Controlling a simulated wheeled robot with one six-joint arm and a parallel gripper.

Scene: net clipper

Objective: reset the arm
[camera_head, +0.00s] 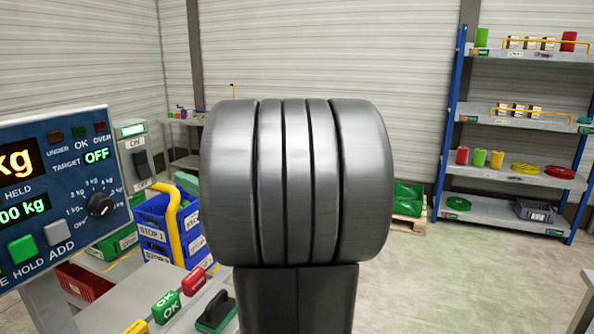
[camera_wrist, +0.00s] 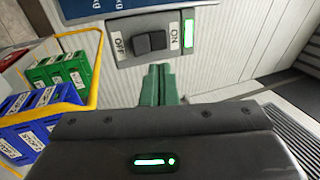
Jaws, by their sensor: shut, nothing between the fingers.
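My gripper (camera_wrist: 158,84) shows in the wrist view as two green fingers pressed together, with nothing between them. It points towards a grey switch box with a black rocker switch (camera_wrist: 150,42), labelled OFF on its left and ON on its right. A green lamp (camera_wrist: 189,34) is lit beside the ON label. The fingertips appear just below the switch in the picture; I cannot tell the gap. In the head view my own dark arm fills the middle and hides my gripper. The switch (camera_head: 141,162) shows there to the left of it.
A control panel (camera_head: 60,190) with dials and lit displays stands at the left. Blue bins (camera_head: 152,226) on a yellow-handled cart are behind it. A table (camera_head: 120,305) holds OK stamps (camera_head: 166,307). A blue-framed shelf (camera_head: 505,207) stands at the right, with open floor before it.

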